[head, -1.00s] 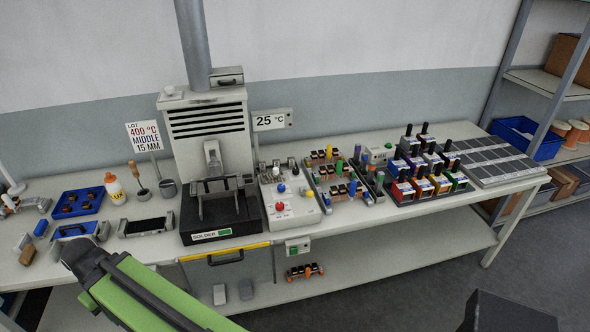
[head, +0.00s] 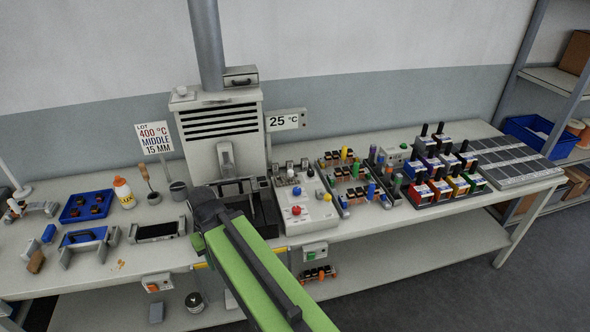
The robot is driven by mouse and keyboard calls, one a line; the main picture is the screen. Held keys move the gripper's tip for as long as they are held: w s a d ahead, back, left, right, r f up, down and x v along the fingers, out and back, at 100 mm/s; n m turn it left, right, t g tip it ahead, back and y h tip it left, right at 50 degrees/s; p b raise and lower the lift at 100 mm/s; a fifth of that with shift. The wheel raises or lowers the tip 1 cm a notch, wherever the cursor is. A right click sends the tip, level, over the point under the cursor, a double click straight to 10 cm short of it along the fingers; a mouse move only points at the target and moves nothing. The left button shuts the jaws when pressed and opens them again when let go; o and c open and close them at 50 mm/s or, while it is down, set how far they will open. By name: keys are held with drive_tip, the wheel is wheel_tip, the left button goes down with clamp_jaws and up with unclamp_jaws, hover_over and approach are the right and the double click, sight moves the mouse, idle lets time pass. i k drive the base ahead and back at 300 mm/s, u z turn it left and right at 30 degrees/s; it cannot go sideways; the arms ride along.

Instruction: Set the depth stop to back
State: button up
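I cannot tell for sure which part is the depth stop. The solder machine (head: 222,130) stands at the back of the bench, and the dark fixture (head: 262,205) at its foot is partly hidden by my arm. To its right is a light control box (head: 288,222) with a blue knob (head: 297,191), a red knob (head: 296,210) and small upright parts at its back. My gripper (head: 207,210), at the dark end of my green arm, is in front of the machine's left side. Its fingers cannot be made out, and no held thing shows.
A card (head: 154,138) reads 400 °C, MIDDLE, 15 MM; a sign (head: 284,121) reads 25 °C. Left are a blue tray (head: 87,207), a bottle (head: 123,192) and a black-topped holder (head: 157,231). Right are connector racks (head: 345,180) and coloured bins (head: 440,190).

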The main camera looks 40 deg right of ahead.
sight(290, 177)
drive_tip(key=i, duration=0.95)
drive_tip(key=u, duration=0.05)
